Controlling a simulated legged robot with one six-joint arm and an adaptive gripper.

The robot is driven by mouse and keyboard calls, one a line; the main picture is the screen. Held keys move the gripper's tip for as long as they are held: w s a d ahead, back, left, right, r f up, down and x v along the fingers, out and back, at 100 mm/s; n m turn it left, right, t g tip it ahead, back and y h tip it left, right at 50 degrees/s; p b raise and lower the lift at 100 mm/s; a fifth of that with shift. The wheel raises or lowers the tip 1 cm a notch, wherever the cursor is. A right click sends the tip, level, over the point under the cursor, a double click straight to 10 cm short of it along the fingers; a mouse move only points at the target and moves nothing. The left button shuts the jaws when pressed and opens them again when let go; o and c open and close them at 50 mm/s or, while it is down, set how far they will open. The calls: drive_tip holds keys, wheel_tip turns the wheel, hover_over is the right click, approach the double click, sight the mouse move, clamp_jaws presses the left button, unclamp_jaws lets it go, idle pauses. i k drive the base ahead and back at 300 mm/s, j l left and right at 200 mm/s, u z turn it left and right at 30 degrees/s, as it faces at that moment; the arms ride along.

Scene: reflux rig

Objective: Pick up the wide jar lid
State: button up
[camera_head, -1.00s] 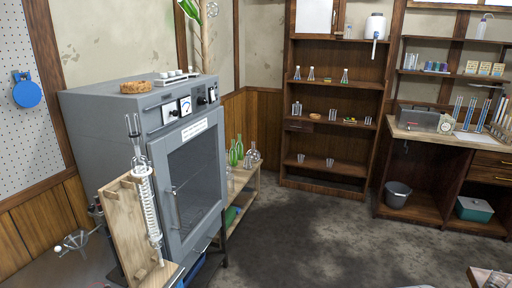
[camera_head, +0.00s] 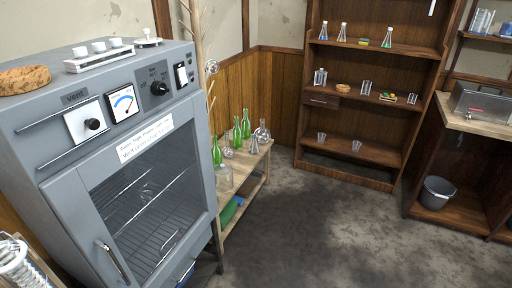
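I cannot pick out the wide jar lid for certain. A wide clear glass jar (camera_head: 223,178) stands at the near end of the low wooden bench, right of the grey oven; whether a lid sits on it is too small to tell. A small pale round disc (camera_head: 148,41) with a knob-like top lies on the oven's top, at its back right; I cannot tell if it is a lid. My gripper is not in view.
The grey oven (camera_head: 75,195) fills the left, its door shut. Green bottles (camera_head: 245,124) and clear flasks crowd the low bench (camera_head: 253,165). A wooden shelf unit (camera_head: 345,178) stands behind, a grey bucket (camera_head: 436,192) at right. The middle floor is open.

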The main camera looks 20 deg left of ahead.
sight(223, 169)
drive_tip(key=i+u, duration=0.15)
drive_tip(key=i, duration=0.6)
drive_tip(key=i+l+u, duration=0.2)
drive_tip(key=i, duration=0.5)
drive_tip(key=i+j+u, duration=0.1)
drive_tip(key=i+u, duration=0.7)
drive_tip(key=i, duration=0.25)
drive_tip(key=i+l+u, duration=0.25)
drive_tip(key=i+u, duration=0.85)
drive_tip(key=u, duration=0.2)
